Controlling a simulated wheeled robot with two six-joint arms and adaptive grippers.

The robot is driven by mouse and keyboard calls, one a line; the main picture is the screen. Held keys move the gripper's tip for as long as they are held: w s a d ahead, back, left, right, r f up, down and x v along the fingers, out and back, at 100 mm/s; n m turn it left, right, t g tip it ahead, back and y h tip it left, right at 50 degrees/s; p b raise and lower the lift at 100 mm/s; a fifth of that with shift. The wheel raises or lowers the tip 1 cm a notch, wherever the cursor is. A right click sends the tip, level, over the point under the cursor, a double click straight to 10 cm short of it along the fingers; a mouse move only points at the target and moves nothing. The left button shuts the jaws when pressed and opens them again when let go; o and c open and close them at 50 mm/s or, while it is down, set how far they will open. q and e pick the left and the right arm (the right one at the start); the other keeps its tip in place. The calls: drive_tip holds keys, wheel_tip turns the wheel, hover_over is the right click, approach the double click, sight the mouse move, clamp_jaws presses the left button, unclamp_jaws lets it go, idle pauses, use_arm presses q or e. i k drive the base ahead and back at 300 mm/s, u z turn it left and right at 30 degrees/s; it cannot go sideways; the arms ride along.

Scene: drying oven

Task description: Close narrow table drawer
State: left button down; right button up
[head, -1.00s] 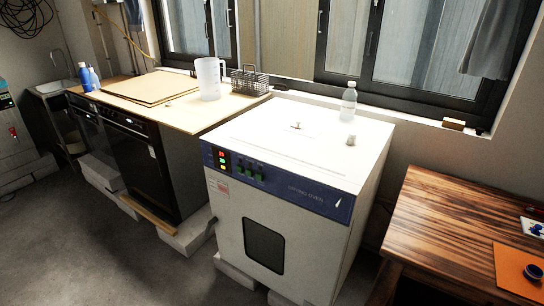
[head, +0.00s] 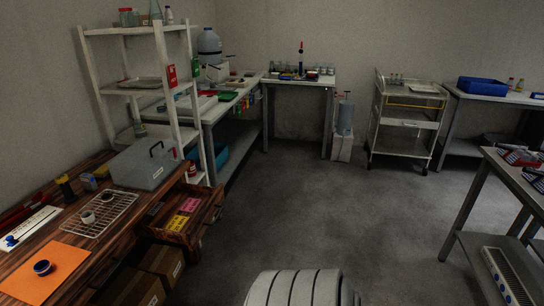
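A wooden table (head: 100,245) runs along the left of the head view. Its narrow drawer (head: 186,215) stands pulled out on the table's right side, near the far end. Pink and yellow labels or cards show in the open drawer. Neither of my grippers is in view.
A grey box (head: 145,165), a wire rack (head: 100,213) and an orange mat (head: 45,270) are on the table. Cardboard boxes (head: 160,265) sit below the drawer. A white shelf (head: 150,90) stands behind. Grey floor (head: 320,205) right of the drawer is clear.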

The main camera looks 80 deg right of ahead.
sight(212, 198)
drive_tip(key=z, duration=2)
